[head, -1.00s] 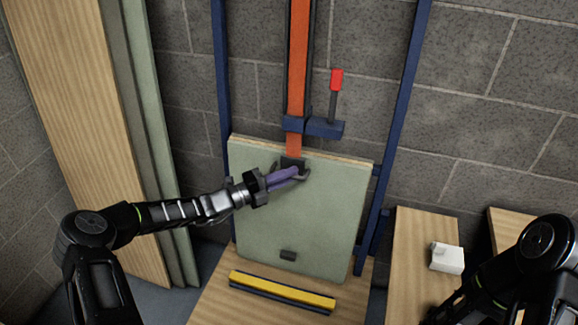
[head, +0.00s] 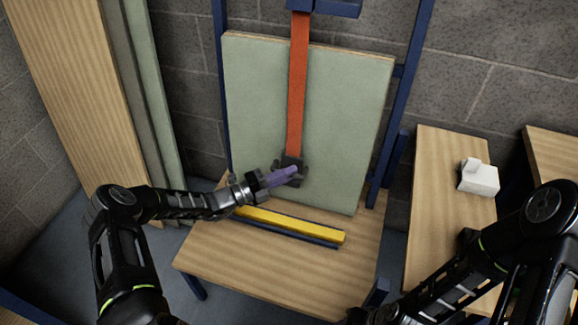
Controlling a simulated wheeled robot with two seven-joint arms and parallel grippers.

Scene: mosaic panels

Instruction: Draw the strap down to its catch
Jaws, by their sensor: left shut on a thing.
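The orange strap (head: 297,90) hangs straight down over the front of the pale green panel (head: 345,120). Its dark end piece (head: 291,163) is low on the panel, near the panel's lower part. My left gripper (head: 290,177) is shut on the strap's end, with its purple part across the fingers. The catch is not visible; the gripper and strap end cover the area where a small dark block stood.
A yellow bar (head: 290,224) lies on the wooden table (head: 250,262) in front of the panel. Blue posts (head: 398,100) flank the panel. A white block (head: 479,177) sits on a side table (head: 430,220) at right. Tall boards (head: 85,90) lean at left.

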